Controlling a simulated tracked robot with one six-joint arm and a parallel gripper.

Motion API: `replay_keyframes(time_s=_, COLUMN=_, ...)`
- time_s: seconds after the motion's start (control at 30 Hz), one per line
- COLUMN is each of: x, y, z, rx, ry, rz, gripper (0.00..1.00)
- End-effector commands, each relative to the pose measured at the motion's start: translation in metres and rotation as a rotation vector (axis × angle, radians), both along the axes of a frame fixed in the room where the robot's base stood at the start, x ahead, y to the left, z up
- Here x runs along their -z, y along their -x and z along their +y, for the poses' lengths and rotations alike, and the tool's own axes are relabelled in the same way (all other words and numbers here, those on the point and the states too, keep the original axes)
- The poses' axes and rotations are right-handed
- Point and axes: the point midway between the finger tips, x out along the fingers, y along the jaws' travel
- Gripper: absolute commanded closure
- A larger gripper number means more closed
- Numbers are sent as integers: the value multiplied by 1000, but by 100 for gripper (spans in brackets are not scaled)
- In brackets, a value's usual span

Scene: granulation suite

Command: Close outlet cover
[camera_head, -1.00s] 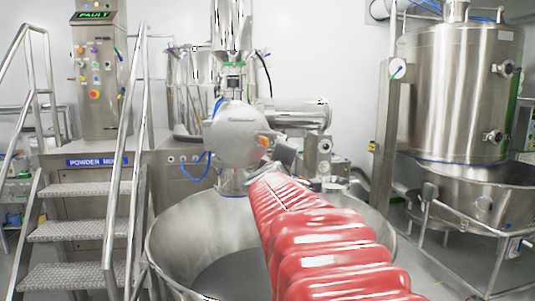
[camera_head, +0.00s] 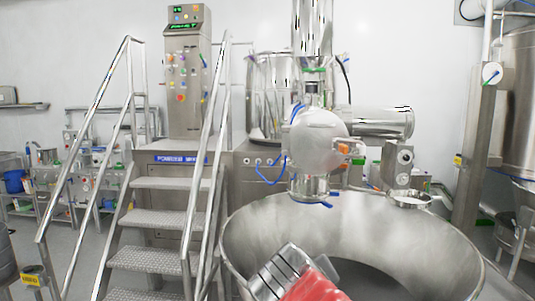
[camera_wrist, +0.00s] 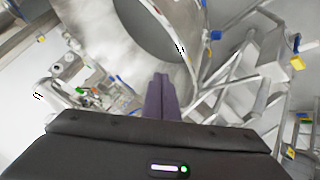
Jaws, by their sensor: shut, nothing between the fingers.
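The mixer's outlet is a short steel spout (camera_head: 309,187) with a blue-edged rim, below a round grey housing (camera_head: 319,138). A flat round steel piece (camera_head: 409,198), perhaps the outlet cover, sits to the right of the spout, apart from it, near the bowl's back rim. In the wrist view my gripper (camera_wrist: 160,82) has its two dark purple fingers together, with nothing between them. It points toward a large steel round vessel (camera_wrist: 131,66). My gripper's fingers are not visible in the head view. I cannot make out the cover in the wrist view.
A wide steel bowl (camera_head: 250,235) stands below the spout. Metal steps (camera_head: 160,217) with handrails stand left of it, beside a control column (camera_head: 188,80). A steel post (camera_head: 474,150) and large vessel (camera_head: 518,110) stand at right. Floor shows at the left.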

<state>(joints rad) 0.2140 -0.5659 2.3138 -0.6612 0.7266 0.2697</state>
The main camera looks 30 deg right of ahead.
Motion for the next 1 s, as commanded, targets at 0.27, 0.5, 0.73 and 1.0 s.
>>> replay_keyframes(time_s=0.27, x=65, y=40, z=105, rx=-132, ry=-296, rz=99, gripper=100)
replay_keyframes(time_s=0.5, x=94, y=70, z=171, rx=-238, ry=-480, rz=167, gripper=100)
replay_keyframes(time_s=0.73, x=99, y=76, z=183, rx=-256, ry=-513, rz=180, gripper=100)
replay_keyframes(time_s=1.0, x=98, y=75, z=182, rx=-254, ry=-511, rz=178, gripper=100)
